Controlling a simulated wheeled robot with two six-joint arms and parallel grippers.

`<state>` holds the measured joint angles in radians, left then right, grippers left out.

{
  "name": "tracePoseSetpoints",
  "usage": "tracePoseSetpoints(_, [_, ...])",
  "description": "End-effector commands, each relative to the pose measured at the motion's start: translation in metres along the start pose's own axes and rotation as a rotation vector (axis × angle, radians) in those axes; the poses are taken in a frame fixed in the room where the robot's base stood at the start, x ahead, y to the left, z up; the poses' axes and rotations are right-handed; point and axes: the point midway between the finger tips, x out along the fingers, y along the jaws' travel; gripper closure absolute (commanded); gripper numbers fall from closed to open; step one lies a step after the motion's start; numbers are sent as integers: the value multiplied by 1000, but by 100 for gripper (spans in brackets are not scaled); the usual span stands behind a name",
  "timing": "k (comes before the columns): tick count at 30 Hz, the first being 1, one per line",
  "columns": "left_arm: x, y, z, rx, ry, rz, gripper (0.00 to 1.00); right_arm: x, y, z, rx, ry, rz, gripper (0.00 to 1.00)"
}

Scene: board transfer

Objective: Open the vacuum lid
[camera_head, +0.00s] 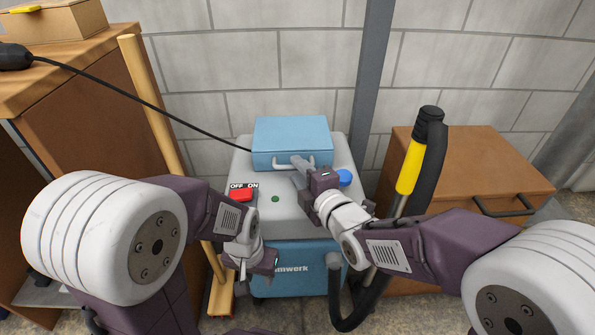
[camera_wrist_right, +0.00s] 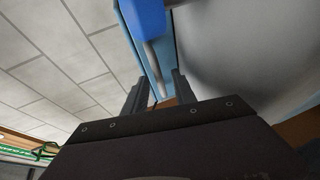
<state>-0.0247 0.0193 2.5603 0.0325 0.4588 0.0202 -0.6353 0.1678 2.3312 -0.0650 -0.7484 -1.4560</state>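The vacuum has a grey top (camera_head: 262,220) and a blue front (camera_head: 300,285) with partly hidden lettering. Its light blue lid (camera_head: 290,133) lies flat at the back of the top, with a grey bar handle (camera_head: 314,162) on its front edge.
A red switch (camera_head: 242,195) marked OFF and ON and a blue knob (camera_head: 345,178) are on the vacuum's top. A yellow-black wand (camera_head: 411,167) with a hose stands right of it, before a brown cabinet (camera_head: 470,160). A wooden pole (camera_head: 165,135) leans left. A brick wall is behind.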

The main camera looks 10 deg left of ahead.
Motion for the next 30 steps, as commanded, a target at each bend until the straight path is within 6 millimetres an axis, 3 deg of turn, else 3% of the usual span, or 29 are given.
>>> tracePoseSetpoints(3, [6, 0, 0, 0, 0, 0, 64, 9, -1, 0, 0, 0, 1, 68])
tracePoseSetpoints(11, [5, 0, 0, 0, 1, 0, 64, 10, 0, 0, 1, 0, -1, 68])
tracePoseSetpoints(15, [4, 0, 0, 0, 1, 0, 64, 10, 1, 0, 1, -1, -1, 100])
tracePoseSetpoints(30, [5, 0, 0, 0, 1, 0, 64, 10, 0, 0, 1, -1, -1, 100])
